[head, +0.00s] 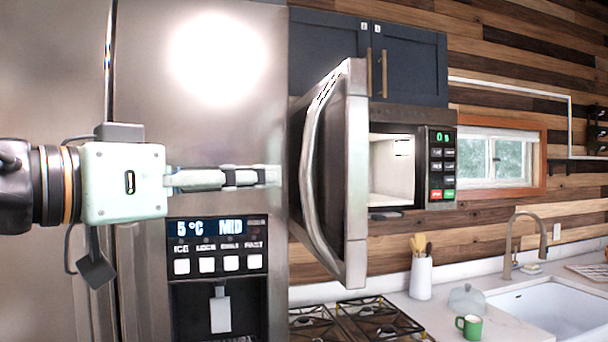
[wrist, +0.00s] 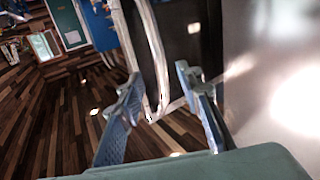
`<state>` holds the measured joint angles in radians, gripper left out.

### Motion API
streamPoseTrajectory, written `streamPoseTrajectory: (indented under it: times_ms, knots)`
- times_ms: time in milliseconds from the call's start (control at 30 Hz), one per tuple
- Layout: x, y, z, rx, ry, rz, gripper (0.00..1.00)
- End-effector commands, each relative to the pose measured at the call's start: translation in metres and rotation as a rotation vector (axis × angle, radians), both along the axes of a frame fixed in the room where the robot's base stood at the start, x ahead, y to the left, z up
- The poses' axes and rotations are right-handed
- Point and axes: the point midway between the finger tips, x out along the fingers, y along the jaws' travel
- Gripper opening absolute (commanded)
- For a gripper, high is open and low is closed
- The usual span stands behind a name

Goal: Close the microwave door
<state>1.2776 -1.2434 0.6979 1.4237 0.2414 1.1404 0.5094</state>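The microwave (head: 440,165) is mounted above the stove, and its lit white interior (head: 392,168) shows. Its door (head: 355,180) stands wide open, swung out with its edge towards the head camera. A curved silver handle (head: 308,165) runs along the door's outer face. My gripper (head: 272,175) is to the left of the door, pointing right at its outer face. In the wrist view, my gripper (wrist: 159,78) has its fingers apart, with the door handle (wrist: 152,50) beyond them.
A steel fridge (head: 215,120) with a dispenser panel (head: 218,262) stands close behind my arm. Gas burners (head: 360,318) lie below the microwave. A utensil jar (head: 421,277), a green mug (head: 469,326) and a sink (head: 550,305) are to the right. Dark cabinets (head: 415,65) hang above.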

Motion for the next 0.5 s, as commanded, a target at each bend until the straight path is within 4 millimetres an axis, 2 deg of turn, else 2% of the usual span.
streamPoseTrajectory:
  times_ms: [500]
  knots:
    - [0.064,-0.061,0.002,0.002,0.001,-0.005,0.33]
